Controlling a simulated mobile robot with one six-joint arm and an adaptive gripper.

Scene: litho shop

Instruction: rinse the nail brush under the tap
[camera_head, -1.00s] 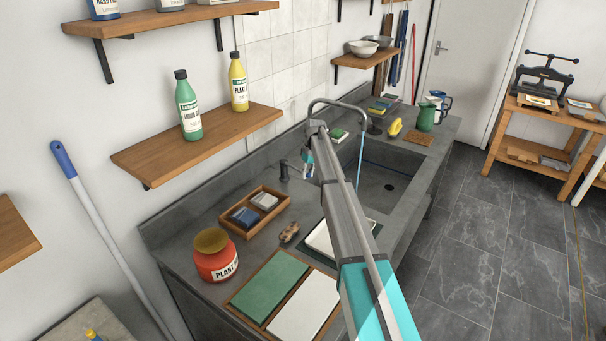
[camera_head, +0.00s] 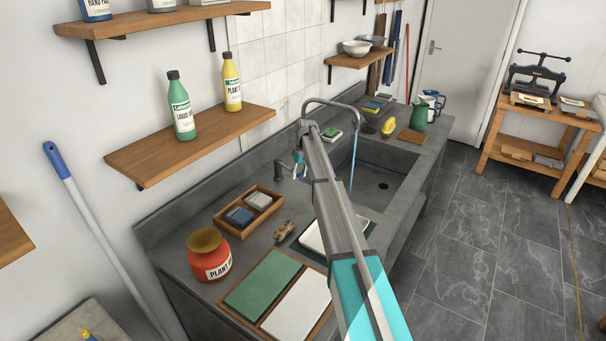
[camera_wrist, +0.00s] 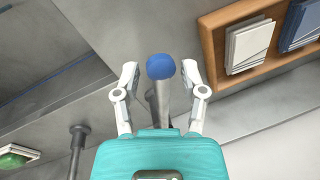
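A small brown object (camera_head: 284,231) that looks like the nail brush lies on the grey counter between the wooden box and the white tray. The tap (camera_head: 333,102) arches over the sink, and a thin blue stream of water (camera_head: 352,165) falls from its spout. My gripper (camera_head: 299,171) is behind the sink near the tap's base, partly hidden by my arm. In the wrist view my gripper (camera_wrist: 160,78) is open. A round blue knob (camera_wrist: 160,67) on a grey stalk stands between its fingers, with gaps visible on both sides.
The sink (camera_head: 385,170) is right of my arm. A wooden box (camera_head: 225,218) with pads, a red jar (camera_head: 209,258) and a green-and-white board tray (camera_head: 262,285) occupy the front counter. A bottle shelf (camera_head: 190,145) overhangs the left.

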